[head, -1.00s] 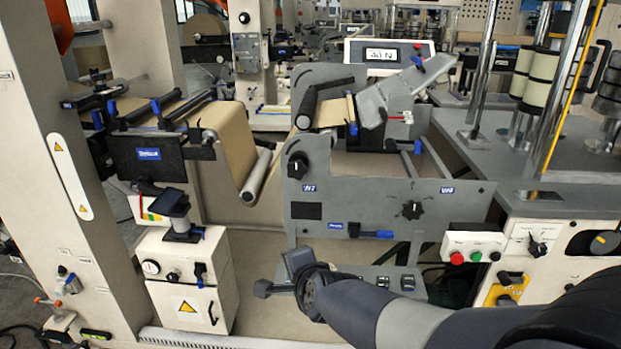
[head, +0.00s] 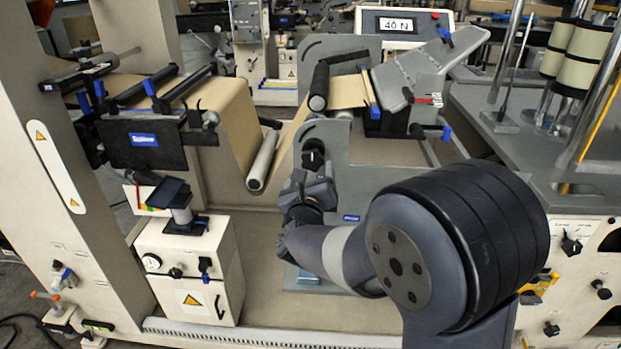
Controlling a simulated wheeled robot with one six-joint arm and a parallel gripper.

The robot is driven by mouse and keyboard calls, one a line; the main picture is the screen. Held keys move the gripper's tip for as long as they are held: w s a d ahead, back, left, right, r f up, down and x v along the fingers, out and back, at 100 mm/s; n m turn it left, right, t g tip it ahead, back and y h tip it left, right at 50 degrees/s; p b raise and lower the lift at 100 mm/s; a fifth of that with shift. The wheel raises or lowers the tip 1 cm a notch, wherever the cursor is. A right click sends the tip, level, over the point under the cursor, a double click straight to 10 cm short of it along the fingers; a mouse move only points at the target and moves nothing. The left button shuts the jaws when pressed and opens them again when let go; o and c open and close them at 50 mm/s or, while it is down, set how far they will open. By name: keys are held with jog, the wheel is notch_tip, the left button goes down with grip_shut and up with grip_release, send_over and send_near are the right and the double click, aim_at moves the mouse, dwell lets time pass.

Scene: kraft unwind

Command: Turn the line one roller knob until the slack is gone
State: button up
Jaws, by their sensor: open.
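The black roller knob (head: 313,154) is on the front of the grey side plate (head: 345,133), left of its middle. My gripper (head: 309,177) is just below the knob, its open jaws pointing up toward it. Its fingers are small and partly hidden by the wrist, so I cannot tell whether they touch the knob. The brown kraft web (head: 220,112) comes down from the left, passes a pale roller (head: 262,161) in a low loop, and rises to the black roller (head: 319,88). The display (head: 397,24) reads 40 N.
My own arm covers the lower part of the side plate and its controls. A grey table (head: 560,150) with posts and spools is at right. The floor between is clear.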

aim_at(312, 163)
jog(key=w+b, duration=0.1)
jog(key=w, duration=0.4)
jog(key=shift+w+d+f, duration=0.1)
jog(key=shift+w+f, duration=0.05)
jog(key=shift+w, duration=0.9)
jog(key=shift+c, duration=0.4)
jog(key=c, duration=0.9)
jog(key=shift+b, duration=0.45)
